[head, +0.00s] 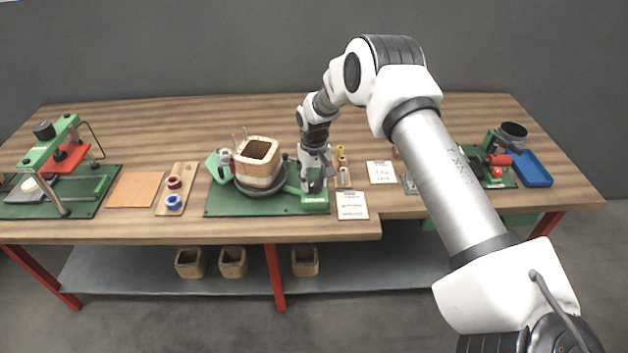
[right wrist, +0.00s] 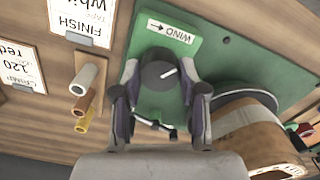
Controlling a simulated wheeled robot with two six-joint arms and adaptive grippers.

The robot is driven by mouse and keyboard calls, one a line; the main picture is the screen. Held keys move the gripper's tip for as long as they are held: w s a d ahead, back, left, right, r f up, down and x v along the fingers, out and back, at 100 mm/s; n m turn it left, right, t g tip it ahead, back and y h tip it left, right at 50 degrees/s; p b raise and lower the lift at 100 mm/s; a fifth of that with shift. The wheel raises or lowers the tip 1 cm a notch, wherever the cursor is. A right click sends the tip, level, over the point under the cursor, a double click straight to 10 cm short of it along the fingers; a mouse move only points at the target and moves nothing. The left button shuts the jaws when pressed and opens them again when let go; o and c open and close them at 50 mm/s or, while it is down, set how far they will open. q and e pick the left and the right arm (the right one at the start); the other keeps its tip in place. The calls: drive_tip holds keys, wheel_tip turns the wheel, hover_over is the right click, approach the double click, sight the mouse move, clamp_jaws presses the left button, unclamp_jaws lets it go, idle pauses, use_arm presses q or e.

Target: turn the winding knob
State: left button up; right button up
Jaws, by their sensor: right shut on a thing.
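The winding knob (right wrist: 160,74) is dark and round with a white pointer line. It sits on a green base beside a white "WIND" label with an arrow (right wrist: 170,31). My right gripper (right wrist: 160,80) has one finger on each side of the knob and is shut on it. In the head view my right gripper (head: 316,186) reaches down to the right end of the green winder base (head: 230,207) and largely hides the knob. A wooden coil former (head: 257,165) stands on the round turntable left of the gripper. My left gripper is not in view.
Spools stand on a small rack (head: 342,180) just right of the gripper, with printed cards (head: 352,205) nearby. A green press (head: 60,165) stands at the left. A blue tray (head: 532,168) lies at the right. Wooden formers (head: 232,263) sit on the lower shelf.

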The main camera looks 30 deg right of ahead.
sight(314, 182)
idle(0.7)
drive_tip(key=o, duration=1.1)
drive_tip(key=shift+r, duration=0.1)
wheel_tip(314, 182, up, 12)
drive_tip(key=shift+f, duration=0.1)
